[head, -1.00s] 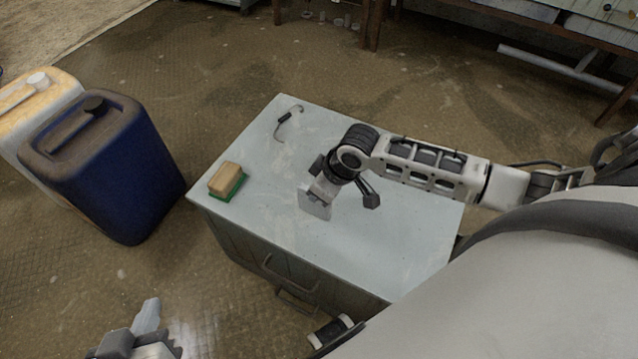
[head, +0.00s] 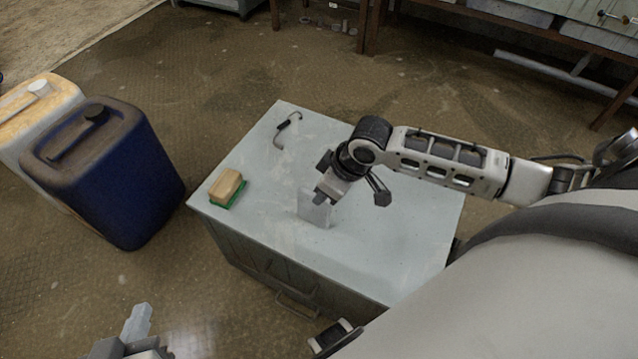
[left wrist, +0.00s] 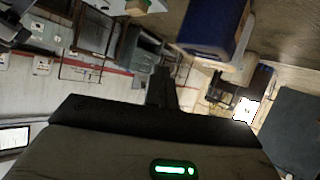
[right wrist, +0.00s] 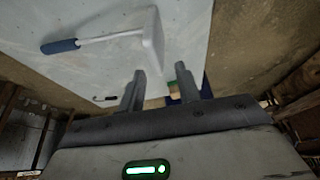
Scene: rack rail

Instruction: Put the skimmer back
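The skimmer is white with a blue handle (right wrist: 60,46). It is on the pale cabinet top. In the right wrist view its flat white head (right wrist: 153,42) is just beyond my fingertips. In the head view only the head (head: 312,210) shows clearly; my right gripper and arm hide the handle. My right gripper (head: 326,190) is low over the cabinet beside the skimmer head. Its fingers (right wrist: 160,72) are apart, with no clear grip on the skimmer; exact contact cannot be told. My left gripper (head: 138,322) is near the bottom left, away from the cabinet, with its fingers (left wrist: 162,88) together and empty.
A tan and green sponge (head: 228,188) lies at the cabinet's left edge. A dark hook-shaped item (head: 287,129) lies near its far corner. Blue (head: 110,175) and whitish (head: 35,115) jerrycans stand on the floor to the left. The cabinet top (head: 260,225) is otherwise clear.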

